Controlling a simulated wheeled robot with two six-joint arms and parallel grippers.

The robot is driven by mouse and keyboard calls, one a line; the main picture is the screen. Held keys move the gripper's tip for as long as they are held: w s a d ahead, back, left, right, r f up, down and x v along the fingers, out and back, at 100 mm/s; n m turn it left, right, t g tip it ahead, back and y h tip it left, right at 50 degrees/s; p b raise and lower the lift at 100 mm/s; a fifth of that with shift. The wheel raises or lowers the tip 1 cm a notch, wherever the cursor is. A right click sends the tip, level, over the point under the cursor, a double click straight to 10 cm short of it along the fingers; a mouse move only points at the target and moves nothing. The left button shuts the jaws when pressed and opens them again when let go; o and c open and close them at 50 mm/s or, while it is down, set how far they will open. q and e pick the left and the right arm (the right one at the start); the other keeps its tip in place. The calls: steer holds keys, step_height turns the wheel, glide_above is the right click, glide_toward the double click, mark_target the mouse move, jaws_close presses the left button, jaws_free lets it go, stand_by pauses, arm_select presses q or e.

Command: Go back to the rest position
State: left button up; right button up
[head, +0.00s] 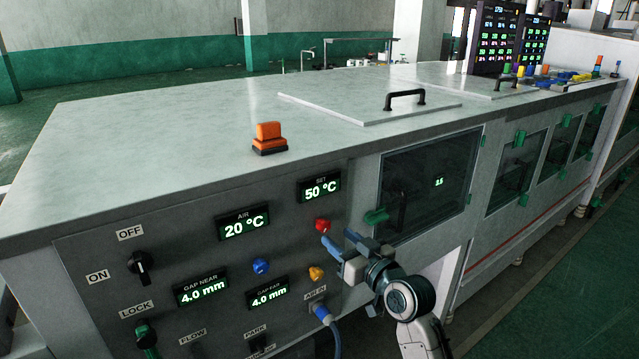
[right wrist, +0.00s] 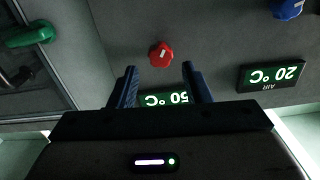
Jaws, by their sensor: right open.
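My right gripper (head: 341,242) is in front of the machine's control panel (head: 200,235), close to the red knob (head: 322,225). Its two blue fingers stand apart with nothing between them. In the right wrist view the open gripper (right wrist: 158,80) faces the panel, with the red knob (right wrist: 161,55) just beyond the fingertips and apart from them. The SET display (head: 319,188) reads 50 °C, and in the right wrist view it shows upside down, partly hidden behind the fingers. My left gripper is in neither view.
The panel also carries a blue knob (head: 261,266), a yellow knob (head: 316,273), a black switch (head: 139,265) and a blue plug (head: 322,313) with a cable. A green handle (head: 376,216) sticks out by the window, close to my right gripper.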

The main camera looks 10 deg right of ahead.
steer(key=shift+s+d, duration=0.15)
steer(key=shift+s, duration=0.3)
